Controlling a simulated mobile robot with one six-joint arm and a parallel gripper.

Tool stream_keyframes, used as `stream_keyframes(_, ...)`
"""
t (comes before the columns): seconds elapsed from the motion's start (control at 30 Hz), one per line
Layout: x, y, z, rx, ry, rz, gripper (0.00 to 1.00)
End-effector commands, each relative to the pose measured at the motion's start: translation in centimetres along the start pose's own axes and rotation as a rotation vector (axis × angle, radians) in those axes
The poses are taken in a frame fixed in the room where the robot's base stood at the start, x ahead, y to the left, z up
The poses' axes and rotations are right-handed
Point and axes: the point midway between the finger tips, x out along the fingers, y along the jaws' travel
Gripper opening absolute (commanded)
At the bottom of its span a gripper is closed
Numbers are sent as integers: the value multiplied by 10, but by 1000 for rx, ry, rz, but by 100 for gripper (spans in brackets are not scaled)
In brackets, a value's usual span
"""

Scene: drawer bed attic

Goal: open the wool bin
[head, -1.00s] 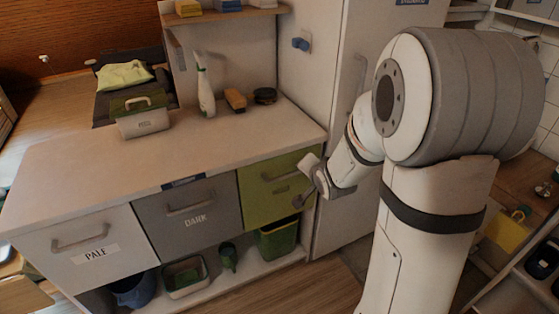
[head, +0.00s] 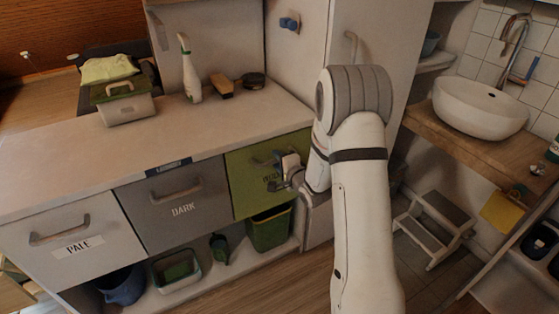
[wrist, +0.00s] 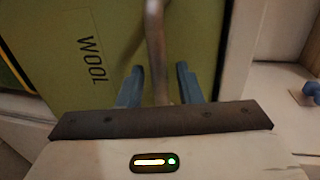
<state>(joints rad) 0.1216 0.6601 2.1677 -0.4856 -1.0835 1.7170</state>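The wool bin (head: 242,190) is the green drawer front at the right end of the counter, and it looks shut. In the wrist view its green front (wrist: 95,75) fills much of the picture, with the word WOOL turned sideways. Its grey bar handle (wrist: 155,40) runs down between my two blue-grey fingers. My gripper (wrist: 159,78) is open, with one finger on each side of the handle and a gap on both sides. In the head view my gripper (head: 279,176) is at the green front and hides part of the handle and label.
The grey DARK bin (head: 165,230) and white PALE bin (head: 60,270) are to the left. A green tub (head: 270,230) stands on the shelf below. A step stool (head: 430,225) stands right of my arm. Bare floor shows in front of the counter.

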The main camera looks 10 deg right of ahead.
Motion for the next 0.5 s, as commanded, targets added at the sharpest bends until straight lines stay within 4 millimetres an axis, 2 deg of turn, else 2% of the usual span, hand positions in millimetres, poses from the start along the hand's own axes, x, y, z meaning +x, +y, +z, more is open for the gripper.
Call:
stream_keyframes(0.13,11,0,0,-1,-1,-1,32)
stream_keyframes(0.4,12,0,0,0,0,0,32)
stream_keyframes(0.5,12,0,0,0,0,0,24)
